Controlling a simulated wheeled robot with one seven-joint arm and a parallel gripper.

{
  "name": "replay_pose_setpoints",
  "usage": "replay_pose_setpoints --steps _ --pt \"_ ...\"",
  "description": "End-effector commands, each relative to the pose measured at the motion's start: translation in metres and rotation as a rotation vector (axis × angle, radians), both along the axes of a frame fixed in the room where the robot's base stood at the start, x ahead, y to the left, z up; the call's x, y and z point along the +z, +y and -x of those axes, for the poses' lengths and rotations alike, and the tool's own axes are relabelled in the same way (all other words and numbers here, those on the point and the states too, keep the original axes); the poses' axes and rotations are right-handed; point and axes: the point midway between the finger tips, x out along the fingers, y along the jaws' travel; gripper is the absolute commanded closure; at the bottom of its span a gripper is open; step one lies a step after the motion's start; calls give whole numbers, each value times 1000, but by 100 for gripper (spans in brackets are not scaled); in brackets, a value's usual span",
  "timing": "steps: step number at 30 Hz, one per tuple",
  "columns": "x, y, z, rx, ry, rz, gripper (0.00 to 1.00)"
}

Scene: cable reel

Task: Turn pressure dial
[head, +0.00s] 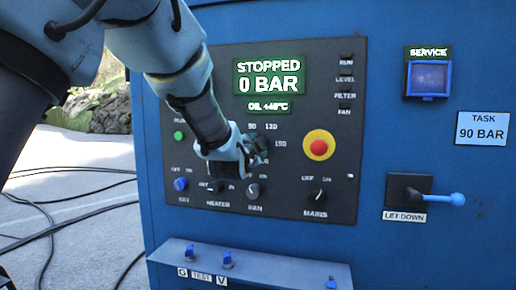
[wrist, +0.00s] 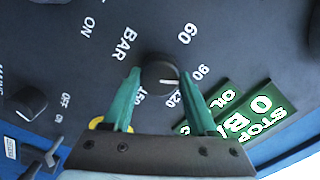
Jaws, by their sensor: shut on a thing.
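The pressure dial (wrist: 160,76) is a round black knob on the dark panel, marked BAR with 60, 90, 120 and 150 around it. Its short white mark faces the side of the 90 and 120 labels; the exact reading is hard to tell. My gripper (wrist: 163,92) has its green fingers on either side of the dial, shut on it. In the head view my gripper (head: 252,150) is at the panel and mostly hides the dial. The green display (head: 269,78) reads STOPPED, 0 BAR. A task card (head: 482,128) reads 90 BAR.
A red emergency button (head: 319,147) on a yellow ring is right of the dial. The HEATER, FAN (head: 253,190) and MAINS (head: 316,195) knobs are below. A blue let-down lever (head: 440,196) is at right. A ledge (head: 255,265) with small valves projects below the panel.

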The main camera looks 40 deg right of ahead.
Motion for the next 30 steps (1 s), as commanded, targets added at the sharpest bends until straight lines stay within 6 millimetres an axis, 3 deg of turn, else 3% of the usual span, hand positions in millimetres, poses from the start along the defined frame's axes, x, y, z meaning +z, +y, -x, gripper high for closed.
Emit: replay_pose_setpoints --steps 12,13,20,30 --pt "0 0 0 -1 -4 -2 97" --pt "0 0 0 -1 -4 -2 38" --pt "0 0 0 -1 -4 -2 12" --pt "0 4 3 0 -3 -2 12"
